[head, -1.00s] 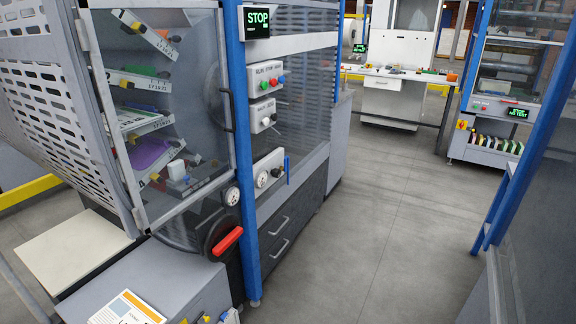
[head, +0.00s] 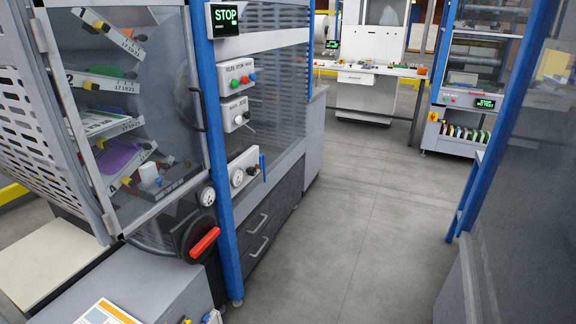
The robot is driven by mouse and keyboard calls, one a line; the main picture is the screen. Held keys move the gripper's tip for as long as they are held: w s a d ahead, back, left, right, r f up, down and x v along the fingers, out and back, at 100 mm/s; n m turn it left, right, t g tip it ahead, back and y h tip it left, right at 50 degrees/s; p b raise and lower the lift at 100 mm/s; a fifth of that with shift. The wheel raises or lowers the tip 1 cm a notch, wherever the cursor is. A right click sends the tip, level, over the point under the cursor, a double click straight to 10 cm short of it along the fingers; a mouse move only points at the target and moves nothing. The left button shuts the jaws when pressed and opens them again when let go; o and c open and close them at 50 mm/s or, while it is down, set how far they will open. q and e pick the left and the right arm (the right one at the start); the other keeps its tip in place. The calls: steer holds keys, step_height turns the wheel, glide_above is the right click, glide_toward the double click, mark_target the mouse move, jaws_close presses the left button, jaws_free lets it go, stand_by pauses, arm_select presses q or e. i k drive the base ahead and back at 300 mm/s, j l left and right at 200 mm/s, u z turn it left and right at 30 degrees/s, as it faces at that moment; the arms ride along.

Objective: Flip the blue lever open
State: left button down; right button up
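The blue lever (head: 262,167) is a small upright handle at the right end of a white panel with round gauges (head: 238,177). The panel is on the side of the grey machine, right of the blue post (head: 218,150). The lever stands roughly vertical, and nothing touches it. Neither of my grippers shows in the head view.
A red handle (head: 205,241) on a black disc sits low, left of the post. Two white control boxes (head: 238,73) are above the gauges. Grey floor (head: 345,220) is clear right of the machine. Another blue post (head: 503,120) and dark panel stand at right.

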mark_target(259, 167)
steer(key=i+z, duration=0.25)
steer(key=i, duration=0.55)
steer(key=i+j+z, duration=0.15)
steer(key=i+z, duration=0.15)
steer(key=i, duration=0.5)
steer(key=i+u, duration=0.25)
steer(key=i, duration=0.45)
steer(key=i+l+u, duration=0.2)
steer(key=i, duration=0.45)
steer(key=i+u, duration=0.2)
steer(key=u, duration=1.65)
steer(key=i+l, duration=0.05)
